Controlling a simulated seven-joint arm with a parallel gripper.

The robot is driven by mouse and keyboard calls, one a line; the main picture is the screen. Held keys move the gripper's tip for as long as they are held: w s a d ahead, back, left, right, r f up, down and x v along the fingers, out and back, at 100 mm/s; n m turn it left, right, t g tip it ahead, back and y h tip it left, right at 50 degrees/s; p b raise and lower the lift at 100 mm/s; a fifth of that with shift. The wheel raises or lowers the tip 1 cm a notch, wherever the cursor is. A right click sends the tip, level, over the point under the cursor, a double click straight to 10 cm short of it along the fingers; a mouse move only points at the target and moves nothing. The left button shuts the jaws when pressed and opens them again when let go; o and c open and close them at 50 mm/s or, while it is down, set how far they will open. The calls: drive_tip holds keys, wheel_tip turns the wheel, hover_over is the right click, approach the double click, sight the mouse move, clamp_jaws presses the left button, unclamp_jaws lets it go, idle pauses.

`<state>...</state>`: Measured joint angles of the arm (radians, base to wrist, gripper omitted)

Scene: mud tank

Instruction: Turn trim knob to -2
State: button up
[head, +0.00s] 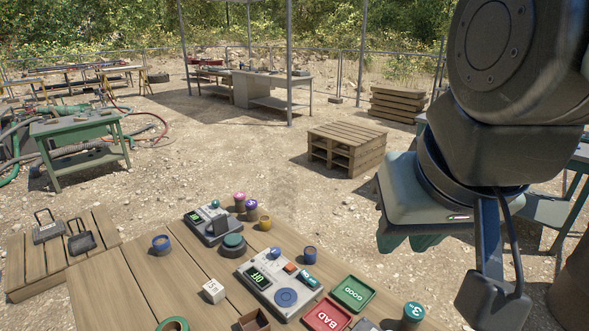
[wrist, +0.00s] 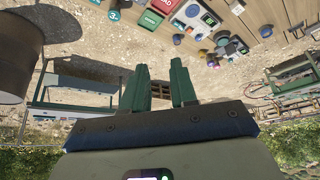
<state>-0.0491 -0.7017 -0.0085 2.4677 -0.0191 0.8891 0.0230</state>
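A grey control panel (head: 278,283) lies on the wooden table, with a green-lit display reading OFF, a large blue round dial (head: 286,297) and small coloured controls. A second grey device (head: 209,222) with a lit display lies further back. I cannot read a trim label or any scale, so I cannot tell which control is the trim knob. My gripper (head: 410,241) hangs in the air to the right of the table, well apart from the panel. In the wrist view my gripper (wrist: 161,85) has its green fingers apart with nothing between them.
The wooden table (head: 110,290) also holds a green GOOD tray (head: 352,293), a red BAD tray (head: 327,316), a white cube (head: 213,291) and several cups. A pallet stack (head: 346,147) stands behind on open gravel. Green work tables stand left and right.

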drive_tip(key=o, duration=0.5)
drive_tip(key=shift+m, duration=0.3)
drive_tip(key=w, duration=0.4)
drive_tip(key=w+a, duration=0.1)
drive_tip(key=w, duration=0.1)
drive_tip(key=shift+r, duration=0.2)
drive_tip(key=shift+c, duration=0.2)
drive_tip(key=shift+o, duration=0.4)
drive_tip(key=w+a+f+m, duration=0.1)
drive_tip(key=w, duration=0.6)
drive_tip(key=shift+w+a+f+g, duration=0.15)
drive_tip(key=shift+w+a+g, duration=0.2)
drive_tip(key=shift+a+g, duration=0.05)
drive_tip(key=m+h, duration=0.1)
drive_tip(key=m, duration=0.1)
hover_over(275, 251)
drive_tip(key=s+a, duration=0.1)
drive_tip(key=s, duration=0.4)
wheel_tip(275, 251, down, 29)
drive_tip(key=shift+g, duration=0.3)
drive_tip(key=x, duration=1.1)
drive_tip(key=shift+w, duration=0.25)
drive_tip(key=c, duration=1)
